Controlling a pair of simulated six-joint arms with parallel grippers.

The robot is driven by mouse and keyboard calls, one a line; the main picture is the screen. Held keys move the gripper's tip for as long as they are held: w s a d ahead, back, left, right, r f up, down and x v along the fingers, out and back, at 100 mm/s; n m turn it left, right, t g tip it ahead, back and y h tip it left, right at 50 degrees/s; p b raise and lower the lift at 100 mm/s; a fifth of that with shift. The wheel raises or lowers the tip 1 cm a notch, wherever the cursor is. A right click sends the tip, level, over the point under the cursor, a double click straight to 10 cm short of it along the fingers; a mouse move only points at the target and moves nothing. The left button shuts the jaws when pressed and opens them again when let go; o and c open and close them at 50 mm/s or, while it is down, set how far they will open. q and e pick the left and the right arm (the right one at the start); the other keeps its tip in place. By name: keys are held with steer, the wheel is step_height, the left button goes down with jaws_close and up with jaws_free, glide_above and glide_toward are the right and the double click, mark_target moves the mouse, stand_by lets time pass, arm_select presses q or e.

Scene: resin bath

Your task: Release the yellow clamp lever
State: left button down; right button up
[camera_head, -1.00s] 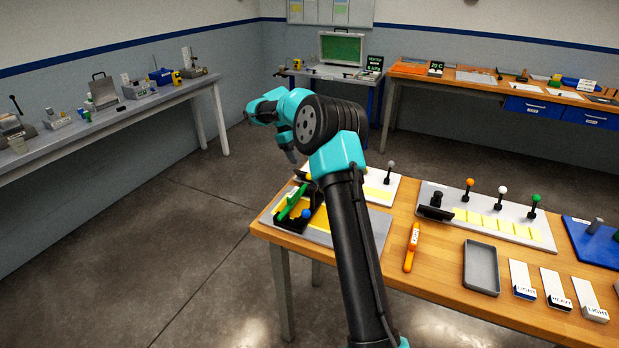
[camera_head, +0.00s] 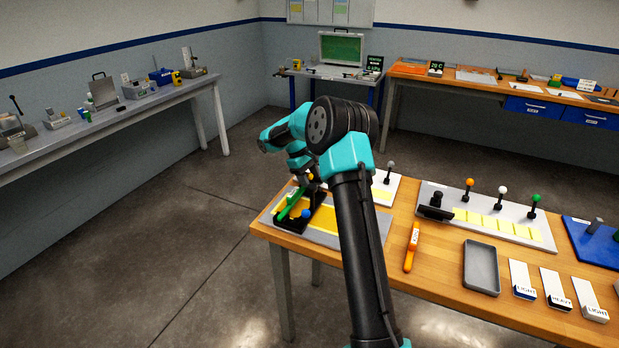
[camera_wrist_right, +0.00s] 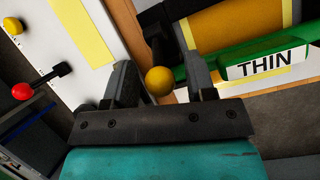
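The yellow clamp lever shows as a small yellow ball knob (camera_wrist_right: 159,80) on a black arm in the right wrist view. In the head view the knob (camera_head: 311,177) is small and partly covered by my right gripper. My right gripper (camera_wrist_right: 163,82) is open, with one finger on each side of the knob; I cannot tell whether either finger touches it. In the head view the right gripper (camera_head: 309,184) is low over the back of the black clamp fixture (camera_head: 292,225). My left gripper is in neither view.
A green bar labelled THIN (camera_wrist_right: 265,62) lies beside the lever. A blue knob (camera_head: 306,214) stands at the fixture's front. A white panel with a red-knobbed lever (camera_wrist_right: 22,91) is close by. An orange tool (camera_head: 411,248) and grey tray (camera_head: 481,268) lie to the right.

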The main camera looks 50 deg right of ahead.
jaws_close()
